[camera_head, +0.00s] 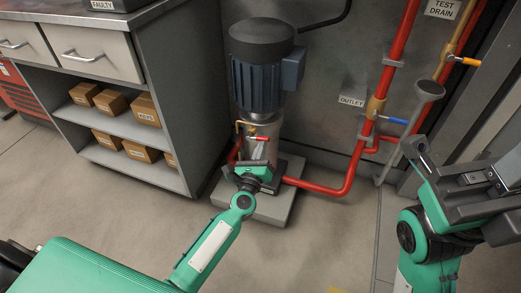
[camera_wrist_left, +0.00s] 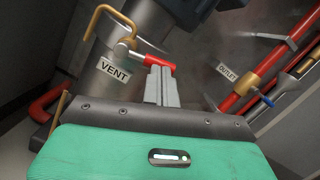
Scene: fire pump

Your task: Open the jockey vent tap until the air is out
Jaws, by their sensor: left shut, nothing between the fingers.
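The jockey pump (camera_head: 258,80) stands upright on a plinth, with a dark motor on top and a pale lower body. Its vent tap has a red lever (camera_wrist_left: 155,63), which also shows in the head view (camera_head: 258,138). A brass hooked vent pipe (camera_wrist_left: 104,22) rises beside it, and a "VENT" label (camera_wrist_left: 114,70) sits below. The lever points right from the tap in the left wrist view. My left gripper (camera_wrist_left: 160,76) is shut and empty, its fingertips right at the lever; I cannot tell if they touch. My right gripper (camera_head: 422,152) is at the right, away from the pump; its jaws are unclear.
A cabinet (camera_head: 187,70) with drawers and boxes stands left. Red pipework (camera_head: 350,170) runs from the pump to a riser with a blue-handled outlet valve (camera_head: 392,120). A grey funnel drain (camera_head: 428,92) stands beside it. A yellow-handled test drain valve (camera_head: 465,61) is upper right. The front floor is clear.

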